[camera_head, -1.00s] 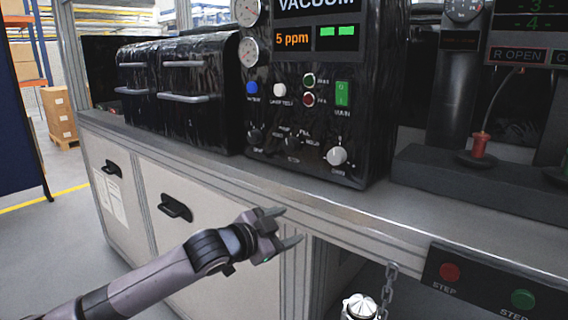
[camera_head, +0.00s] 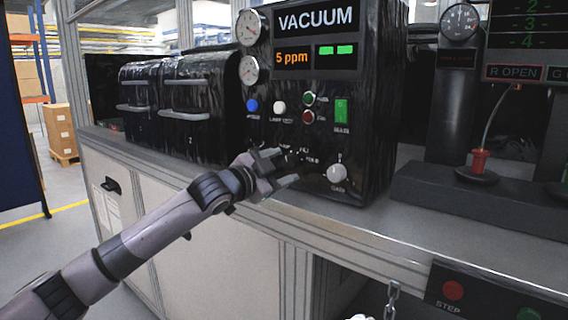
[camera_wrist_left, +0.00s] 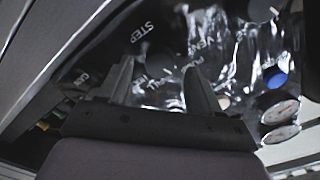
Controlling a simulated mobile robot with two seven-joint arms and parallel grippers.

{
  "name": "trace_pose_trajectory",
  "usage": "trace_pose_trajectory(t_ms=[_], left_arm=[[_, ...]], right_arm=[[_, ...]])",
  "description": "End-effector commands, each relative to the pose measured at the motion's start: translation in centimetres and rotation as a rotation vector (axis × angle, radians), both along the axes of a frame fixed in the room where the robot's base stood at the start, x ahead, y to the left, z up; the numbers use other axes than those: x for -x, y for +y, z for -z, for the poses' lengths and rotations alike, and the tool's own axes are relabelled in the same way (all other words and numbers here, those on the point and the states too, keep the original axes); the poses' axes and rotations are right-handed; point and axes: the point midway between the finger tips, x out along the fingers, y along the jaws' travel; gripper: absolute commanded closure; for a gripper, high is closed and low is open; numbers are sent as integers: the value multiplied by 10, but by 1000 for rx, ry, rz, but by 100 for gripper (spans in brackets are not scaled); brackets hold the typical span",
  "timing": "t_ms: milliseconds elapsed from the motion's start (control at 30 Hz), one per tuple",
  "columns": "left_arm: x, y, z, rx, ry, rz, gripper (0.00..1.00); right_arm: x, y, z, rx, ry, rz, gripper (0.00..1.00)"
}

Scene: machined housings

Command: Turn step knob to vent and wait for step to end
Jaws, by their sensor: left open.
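The vacuum panel (camera_head: 319,110) is a black cabinet whose display reads VACUUM and 5 ppm, with two green bars. The dark step knob (camera_head: 292,158) is low on its front face, partly covered by my left gripper (camera_head: 283,167). The gripper's jaws are open just in front of the knob, and whether they touch it is unclear. In the left wrist view, the open fingers (camera_wrist_left: 161,68) point at the panel face, with the STEP label (camera_wrist_left: 142,31) near them. The knob's pointer setting is not readable.
A white knob (camera_head: 337,173) sits right of the gripper, and a green switch (camera_head: 341,110) is above it. Blue (camera_head: 252,105) and white (camera_head: 279,107) buttons are at upper left. The bench edge (camera_head: 330,225) runs below. Red (camera_head: 453,290) and green buttons are at lower right.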

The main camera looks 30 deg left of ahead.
Motion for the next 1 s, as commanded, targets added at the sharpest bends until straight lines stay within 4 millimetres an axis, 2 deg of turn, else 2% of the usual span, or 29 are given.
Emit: trace_pose_trajectory(t_ms=[200, 533, 567, 700, 733, 1000], left_arm=[[-15, -1, 0, 1, 1, 0, 36], [-17, -2, 0, 0, 1, 1, 36], [-17, -2, 0, 0, 1, 1, 42], [-17, -2, 1, 0, 1, 1, 88], [-17, -2, 1, 0, 1, 0, 92], [-17, -2, 1, 21, 4, 0, 92]], right_arm=[[-1, 0, -3, -2, -2, 6, 57], [0, -2, -3, 1, -2, 7, 57], [0, -2, -2, 1, -2, 7, 57], [1, -2, -2, 3, 0, 7, 57], [1, -3, -2, 3, -1, 6, 57], [1, -4, -4, 8, -1, 1, 57]])
